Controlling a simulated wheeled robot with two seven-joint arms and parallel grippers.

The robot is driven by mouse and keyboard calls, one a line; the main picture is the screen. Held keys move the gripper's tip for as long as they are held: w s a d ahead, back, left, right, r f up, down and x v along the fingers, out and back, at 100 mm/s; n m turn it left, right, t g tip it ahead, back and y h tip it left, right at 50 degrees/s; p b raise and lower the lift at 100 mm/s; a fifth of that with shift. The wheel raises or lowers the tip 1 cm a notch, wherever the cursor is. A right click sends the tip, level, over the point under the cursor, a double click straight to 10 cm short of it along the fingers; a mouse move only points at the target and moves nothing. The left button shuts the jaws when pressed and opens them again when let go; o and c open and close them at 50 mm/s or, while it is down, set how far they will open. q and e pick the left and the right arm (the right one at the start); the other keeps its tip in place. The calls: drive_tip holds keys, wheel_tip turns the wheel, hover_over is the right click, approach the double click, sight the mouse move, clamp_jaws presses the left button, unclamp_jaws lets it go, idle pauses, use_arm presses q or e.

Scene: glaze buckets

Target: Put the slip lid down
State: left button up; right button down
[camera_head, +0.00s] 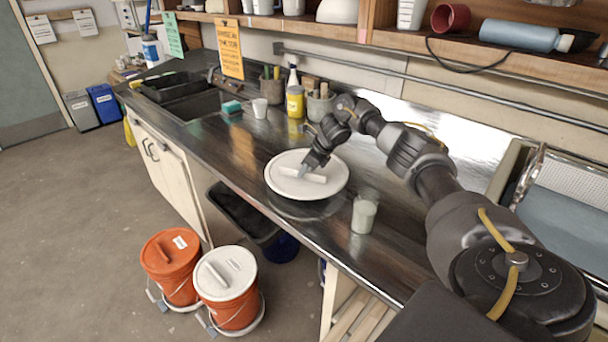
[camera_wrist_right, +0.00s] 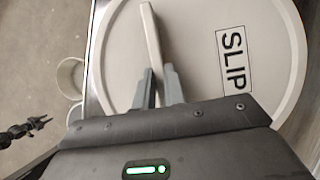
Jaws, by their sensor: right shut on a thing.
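The slip lid (camera_head: 333,181) is a round white lid with a raised bar handle, over the dark counter (camera_head: 385,262) in the head view. In the right wrist view the lid (camera_wrist_right: 200,25) fills the middle and carries a black-framed "SLIP" label. My right gripper (camera_head: 303,173) is shut on the bar handle, and its two grey fingers (camera_wrist_right: 158,88) flank the bar. The lid looks level, with a dark round patch on the counter just below it; any gap is hard to judge. A dark jointed part, likely my left arm (camera_wrist_right: 22,130), shows small in the wrist view; its jaws are unclear.
Orange buckets (camera_head: 171,268) stand on the floor, one white-lidded (camera_head: 232,306). Counter left of the lid is clear.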

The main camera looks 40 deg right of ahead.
wheel_tip(320, 180, down, 2)
drive_tip(key=shift+f, duration=0.1)
drive_tip(key=shift+f, duration=0.2)
drive_tip(key=c, duration=1.5)
unclamp_jaws()
drive_tip(key=shift+r, duration=0.15)
